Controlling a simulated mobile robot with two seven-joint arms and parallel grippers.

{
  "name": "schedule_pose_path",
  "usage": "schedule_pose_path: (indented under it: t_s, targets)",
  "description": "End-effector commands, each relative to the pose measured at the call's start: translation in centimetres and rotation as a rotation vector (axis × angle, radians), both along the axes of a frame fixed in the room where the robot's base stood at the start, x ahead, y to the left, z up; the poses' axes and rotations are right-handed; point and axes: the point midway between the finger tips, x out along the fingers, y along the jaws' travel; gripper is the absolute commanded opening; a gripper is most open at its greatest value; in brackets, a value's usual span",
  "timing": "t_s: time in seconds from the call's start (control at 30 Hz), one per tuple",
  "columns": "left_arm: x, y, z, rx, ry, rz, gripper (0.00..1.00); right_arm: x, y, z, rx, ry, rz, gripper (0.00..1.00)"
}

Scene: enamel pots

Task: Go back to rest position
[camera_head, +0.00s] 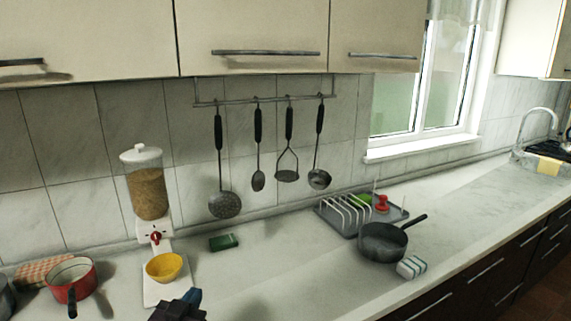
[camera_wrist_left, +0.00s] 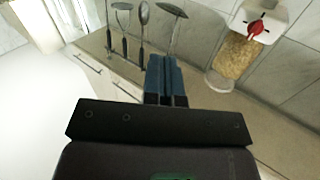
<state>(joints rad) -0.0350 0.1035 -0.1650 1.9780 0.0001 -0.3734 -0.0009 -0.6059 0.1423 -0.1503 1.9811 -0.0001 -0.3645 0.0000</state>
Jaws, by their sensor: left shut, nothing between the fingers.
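My left gripper (camera_head: 190,297) shows at the bottom edge of the head view, in front of the yellow bowl and above the counter (camera_head: 262,270). In the left wrist view its two blue fingers (camera_wrist_left: 166,78) lie side by side, shut, with nothing between them. My right gripper is in neither view.
A cereal dispenser (camera_head: 148,185) stands over a yellow bowl (camera_head: 164,267), just behind my left gripper. A red pot (camera_head: 72,280) is at left. A green sponge (camera_head: 223,242), a dish rack (camera_head: 345,214), a dark pan (camera_head: 383,242) and a striped sponge (camera_head: 411,267) lie rightward. Utensils hang behind.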

Motion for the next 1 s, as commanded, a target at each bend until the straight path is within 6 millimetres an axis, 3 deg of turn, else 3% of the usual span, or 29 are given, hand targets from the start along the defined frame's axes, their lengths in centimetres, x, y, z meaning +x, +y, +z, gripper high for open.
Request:
schedule_pose_path:
  t_s: [0.03,0.2,0.4,0.5,0.7,1.0]
  targets:
    - [-1.6,1.1,-2.5,0.004,0.047,0.018,0.00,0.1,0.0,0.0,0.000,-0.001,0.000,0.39]
    - [-7.3,4.0,-9.8,0.017,0.199,0.071,0.00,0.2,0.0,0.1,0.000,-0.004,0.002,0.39]
    - [-15.3,6.8,-16.8,0.032,0.378,0.126,0.00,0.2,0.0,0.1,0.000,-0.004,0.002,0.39]
    - [-18.8,7.7,-19.2,0.037,0.450,0.147,0.00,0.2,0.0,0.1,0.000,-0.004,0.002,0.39]
    - [-22.7,8.5,-21.5,0.039,0.526,0.168,0.00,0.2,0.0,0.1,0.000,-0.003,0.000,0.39]
    - [-23.2,8.6,-21.8,0.040,0.535,0.171,0.00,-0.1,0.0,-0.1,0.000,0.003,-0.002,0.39]
